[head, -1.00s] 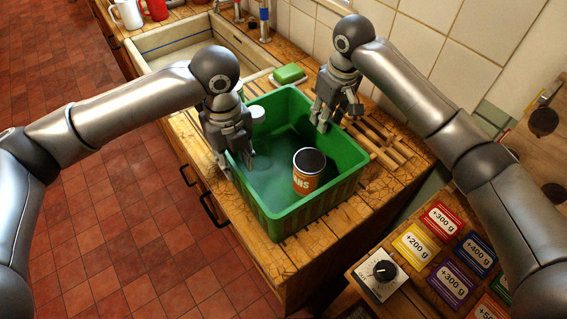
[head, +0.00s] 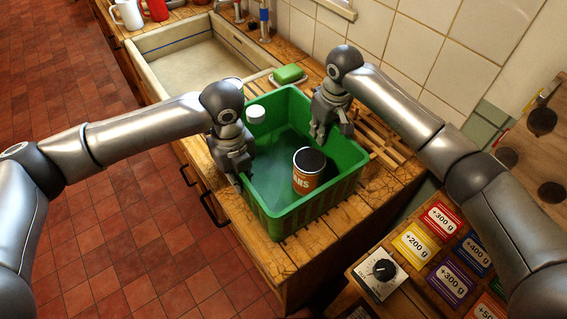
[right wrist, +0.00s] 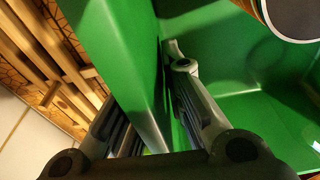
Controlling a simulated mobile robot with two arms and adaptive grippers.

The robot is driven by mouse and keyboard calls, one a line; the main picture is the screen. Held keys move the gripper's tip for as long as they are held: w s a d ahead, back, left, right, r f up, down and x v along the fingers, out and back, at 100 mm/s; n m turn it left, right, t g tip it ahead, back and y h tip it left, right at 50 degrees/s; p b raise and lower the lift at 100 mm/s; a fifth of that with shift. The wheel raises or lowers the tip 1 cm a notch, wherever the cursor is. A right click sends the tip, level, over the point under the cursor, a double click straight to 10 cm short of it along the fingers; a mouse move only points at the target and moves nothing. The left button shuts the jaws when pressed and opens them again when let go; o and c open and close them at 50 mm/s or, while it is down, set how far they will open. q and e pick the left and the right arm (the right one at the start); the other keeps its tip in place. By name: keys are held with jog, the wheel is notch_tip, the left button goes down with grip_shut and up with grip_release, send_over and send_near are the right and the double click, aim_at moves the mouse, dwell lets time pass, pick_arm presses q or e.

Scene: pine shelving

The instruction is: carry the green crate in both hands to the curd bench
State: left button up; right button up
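The green crate (head: 318,208) stands on the wooden worktop in the head view. My left gripper (head: 241,170) is shut on the crate's left wall. My right gripper (head: 332,128) is at the opposite wall. In the right wrist view, its fingers (right wrist: 155,105) straddle that crate wall (right wrist: 118,50), one inside and one outside, and look closed on it. The outer fingertip is hidden. I cannot identify the curd bench.
A pale sink (head: 195,62) lies behind the crate, with a green soap block (head: 289,73) beside it. A wooden rack (head: 380,130) lies right of the crate. A lower bench at front right holds weight cards (head: 415,242) and a dial (head: 381,269). Red-tiled floor is clear at left.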

pick_arm(q)
grip_shut()
pick_arm(e)
grip_shut()
pick_arm(q)
jog(key=shift+r, duration=0.2)
pick_arm(e)
jog(key=shift+w+r, duration=0.1)
jog(key=shift+r, duration=0.1)
